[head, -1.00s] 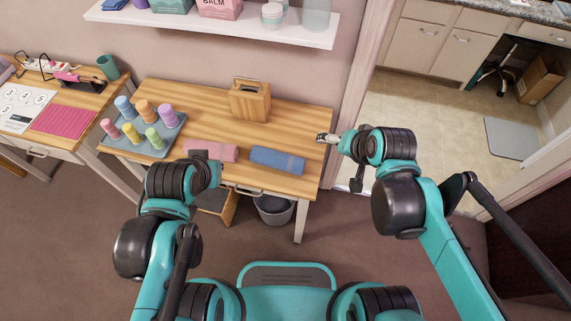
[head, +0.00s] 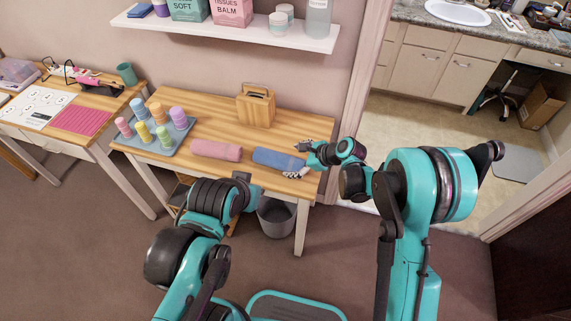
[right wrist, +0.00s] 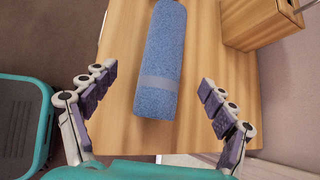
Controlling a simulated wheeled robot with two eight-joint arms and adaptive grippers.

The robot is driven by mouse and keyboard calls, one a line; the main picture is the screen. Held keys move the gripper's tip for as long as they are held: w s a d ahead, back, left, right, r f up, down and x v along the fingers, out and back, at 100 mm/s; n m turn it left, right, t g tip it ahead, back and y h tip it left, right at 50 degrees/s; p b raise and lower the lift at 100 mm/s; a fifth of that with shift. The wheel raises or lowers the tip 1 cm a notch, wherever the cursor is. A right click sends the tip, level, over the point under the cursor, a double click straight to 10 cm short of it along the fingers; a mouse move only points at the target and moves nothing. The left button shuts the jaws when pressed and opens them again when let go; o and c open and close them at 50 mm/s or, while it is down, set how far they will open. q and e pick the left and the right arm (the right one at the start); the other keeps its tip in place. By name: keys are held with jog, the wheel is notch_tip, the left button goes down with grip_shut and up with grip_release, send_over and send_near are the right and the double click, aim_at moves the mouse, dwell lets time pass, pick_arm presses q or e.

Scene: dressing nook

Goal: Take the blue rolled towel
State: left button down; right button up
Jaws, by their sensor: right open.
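The blue rolled towel (head: 279,160) lies on the right part of the wooden table, beside a pink rolled towel (head: 216,150). My right gripper (head: 300,161) is open at the right end of the blue towel. In the right wrist view the blue towel (right wrist: 161,65) extends away between the two spread fingers of the right gripper (right wrist: 153,93). Clear gaps show on both sides, and neither finger appears to touch it. My left arm shows at the lower left of the head view, but its fingers cannot be made out.
The wooden table (head: 190,112) also holds a wooden box with a handle (head: 256,108) at the back and a grey tray (head: 148,149) of coloured rolls at the left. A shelf (head: 225,32) hangs above. A grey bin (head: 276,217) stands below the front edge.

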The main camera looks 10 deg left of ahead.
aim_at(282, 161)
jog(key=b+x, duration=0.1)
jog(key=x, duration=0.1)
jog(key=b+x, duration=0.1)
jog(key=x, duration=0.2)
jog(key=b+x, duration=0.1)
jog(key=x, duration=0.1)
jog(key=shift+w+f, duration=0.35)
jog(key=shift+w, duration=0.05)
jog(key=shift+r, duration=0.1)
jog(key=shift+c, duration=0.2)
jog(key=c, duration=1.3)
